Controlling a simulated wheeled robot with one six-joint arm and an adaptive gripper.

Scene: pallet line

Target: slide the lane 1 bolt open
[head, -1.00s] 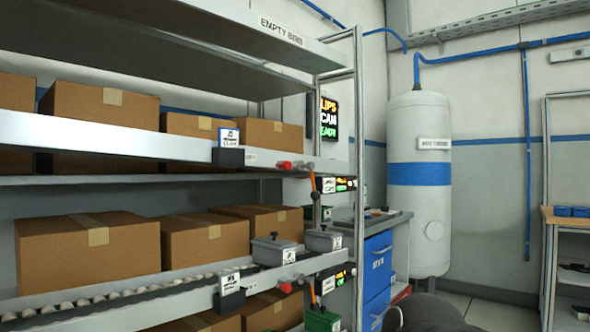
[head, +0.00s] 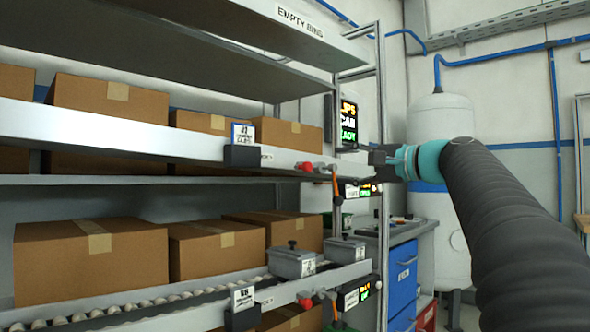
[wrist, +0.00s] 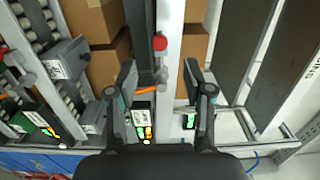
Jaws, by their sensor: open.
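A bolt with a red knob (head: 305,166) and grey metal body sits on the front rail of the upper shelf, near its right end. A similar red-knobbed bolt (head: 305,303) sits on the lower rail. The small lane labels are too blurred to read surely. My gripper (head: 383,157) is just right of the upper bolt, at about its height. In the wrist view my gripper (wrist: 160,72) is open, one finger on each side of the upper rail. The upper red knob (wrist: 160,43) shows between and beyond the fingertips. Nothing is held.
An orange lever (head: 335,182) hangs beside the upper bolt. A shelf post (head: 383,220) stands close to my gripper. Cardboard boxes (head: 92,258) and lidded grey bins (head: 291,262) fill the lower lane. A lit display (head: 348,123) is behind. A white tank (head: 440,115) stands behind my arm.

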